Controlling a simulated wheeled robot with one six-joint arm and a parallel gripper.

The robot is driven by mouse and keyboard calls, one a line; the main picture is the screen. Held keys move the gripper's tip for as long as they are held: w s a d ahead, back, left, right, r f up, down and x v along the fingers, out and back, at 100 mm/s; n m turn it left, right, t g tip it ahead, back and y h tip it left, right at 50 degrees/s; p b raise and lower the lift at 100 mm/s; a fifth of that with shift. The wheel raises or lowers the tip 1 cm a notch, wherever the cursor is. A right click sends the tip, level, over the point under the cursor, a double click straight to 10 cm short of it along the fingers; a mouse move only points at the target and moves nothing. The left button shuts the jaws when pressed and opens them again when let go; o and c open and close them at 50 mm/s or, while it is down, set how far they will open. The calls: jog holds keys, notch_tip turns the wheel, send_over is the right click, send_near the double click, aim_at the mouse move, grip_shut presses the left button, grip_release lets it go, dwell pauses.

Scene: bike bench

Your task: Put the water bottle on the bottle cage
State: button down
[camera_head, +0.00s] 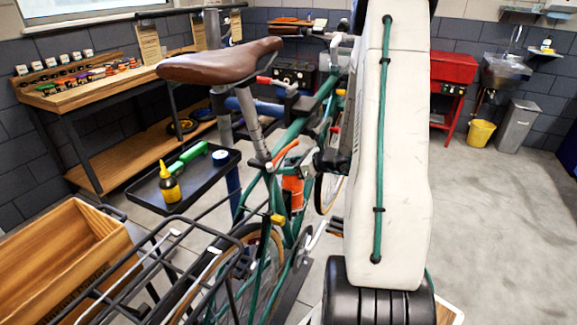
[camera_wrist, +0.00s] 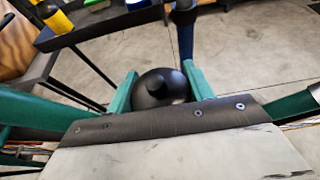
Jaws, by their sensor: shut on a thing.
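My gripper (camera_wrist: 160,72) shows in the wrist view with its two green fingers on either side of a round black top with a small knob, which looks like the cap of the water bottle (camera_wrist: 158,88). The fingers are shut on it. The bottle's body below the cap is hidden in that view. In the head view my arm covers much of the right half of the bike. An orange part (camera_head: 293,190), which could be the bottle cage or the bottle's body, shows against the green bike frame (camera_head: 322,98). Whether the bottle touches the cage cannot be seen.
The brown saddle (camera_head: 222,62) and black rear rack (camera_head: 185,265) stand left of my arm. A black tray (camera_head: 212,176) holds a yellow bottle (camera_head: 169,184) and a green tool. A wooden crate (camera_head: 62,258) is at lower left. Floor at right is clear.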

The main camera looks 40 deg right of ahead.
jog(key=c, duration=0.6)
grip_release()
jog(key=v, duration=1.2)
jog(key=shift+s+d, duration=0.1)
